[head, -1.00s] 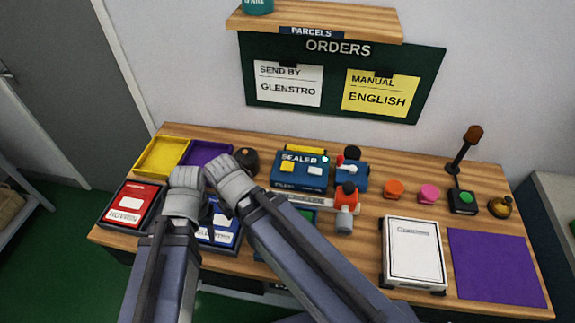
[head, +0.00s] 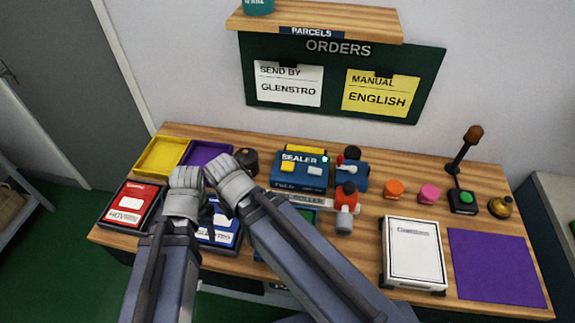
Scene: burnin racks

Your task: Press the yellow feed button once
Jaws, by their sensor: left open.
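The yellow feed button (head: 287,165) is a small yellow block on the left of the top of the blue sealer (head: 283,179), beside a white button (head: 315,170). My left gripper (head: 206,207) is left of the sealer, above the front trays and apart from the button. It is open, with its fingers mostly hidden by the wrists. My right gripper (head: 217,181) is close beside it, also left of the sealer; its fingers are hidden behind its wrist.
A yellow tray (head: 151,168), a red box (head: 124,207) and a blue box (head: 222,240) are at the left. Right of the sealer are a red-topped roller device (head: 346,197), orange (head: 394,189) and pink (head: 429,194) knobs, a white pad (head: 413,250) and a purple mat (head: 495,268).

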